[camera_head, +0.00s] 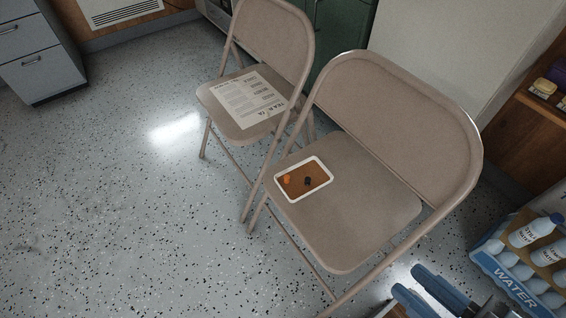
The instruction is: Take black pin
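A small black object (308,181), which looks like the black pin, is in a shallow white-rimmed tray (318,196) with a brown inside. The tray rests on the seat of the nearer beige folding chair (362,228). A small orange piece (287,179) is in the same tray, to the left of the black one. My gripper (409,280) shows at the bottom right, its two blue fingers apart with nothing seen between them. It is to the right of and below the tray in the picture, well clear of it.
A second folding chair (270,35) stands behind, with a printed sheet (247,100) on its seat. A blue case of water bottles (505,275) is at the right edge. A grey drawer unit (38,60) stands at upper left. The speckled floor (120,220) at left is clear.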

